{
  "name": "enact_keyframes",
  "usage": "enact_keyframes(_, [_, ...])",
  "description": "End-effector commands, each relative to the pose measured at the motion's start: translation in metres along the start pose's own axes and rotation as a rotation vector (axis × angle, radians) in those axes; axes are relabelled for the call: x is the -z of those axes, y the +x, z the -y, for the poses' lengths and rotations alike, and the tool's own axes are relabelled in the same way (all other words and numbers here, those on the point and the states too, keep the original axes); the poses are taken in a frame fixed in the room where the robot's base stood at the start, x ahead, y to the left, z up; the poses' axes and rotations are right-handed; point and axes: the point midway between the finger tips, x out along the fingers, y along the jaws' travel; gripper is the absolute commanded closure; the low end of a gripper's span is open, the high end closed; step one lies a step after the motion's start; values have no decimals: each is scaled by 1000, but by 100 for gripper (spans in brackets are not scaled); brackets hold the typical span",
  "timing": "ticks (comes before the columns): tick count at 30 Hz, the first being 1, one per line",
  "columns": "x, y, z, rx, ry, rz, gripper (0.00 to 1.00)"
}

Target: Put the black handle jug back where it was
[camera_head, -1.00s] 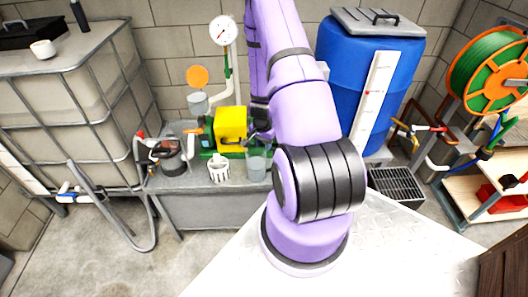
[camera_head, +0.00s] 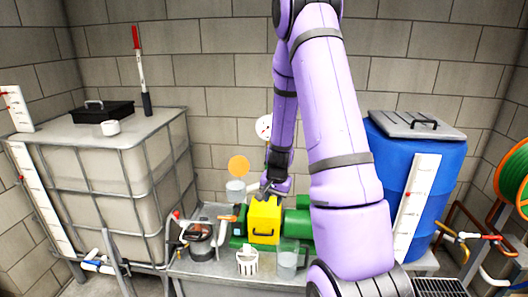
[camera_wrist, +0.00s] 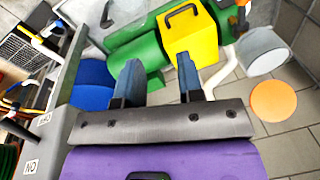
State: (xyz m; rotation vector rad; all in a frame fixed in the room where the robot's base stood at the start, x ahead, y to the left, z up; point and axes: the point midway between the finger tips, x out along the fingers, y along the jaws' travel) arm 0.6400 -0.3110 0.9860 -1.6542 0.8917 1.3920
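A clear jug (camera_head: 287,262) stands upright on the grey bench, at the right of the small vessels; its handle is hard to make out in the head view. In the wrist view a dark handle (camera_wrist: 106,14) on something translucent shows at the top left, perhaps this jug. My gripper (camera_head: 268,188) is above and behind the yellow box (camera_head: 264,222), apart from the jug. In the wrist view my gripper (camera_wrist: 160,80) has its two blue fingers wide apart with nothing between them. The yellow box with a black handle (camera_wrist: 190,38) lies beyond them.
A white slotted cup (camera_head: 247,262) and a dark pot (camera_head: 200,243) stand left of the jug. The green pump (camera_head: 299,223) is behind it. A blue barrel (camera_head: 440,175) stands right, a caged tank (camera_head: 110,180) left. An orange disc (camera_head: 239,166) and hanging cup (camera_head: 236,190) are near my gripper.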

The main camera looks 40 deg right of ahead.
Motion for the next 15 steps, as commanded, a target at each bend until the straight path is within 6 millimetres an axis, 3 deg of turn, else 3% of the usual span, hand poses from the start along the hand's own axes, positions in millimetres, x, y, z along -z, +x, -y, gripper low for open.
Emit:
enact_keyframes(1, [-7, -23, 13, 21, -45, -9, 66])
enact_keyframes(6, [-35, -88, 42, 73, -193, -22, 66])
enact_keyframes(15, [-101, -193, 64, 141, -456, -60, 66])
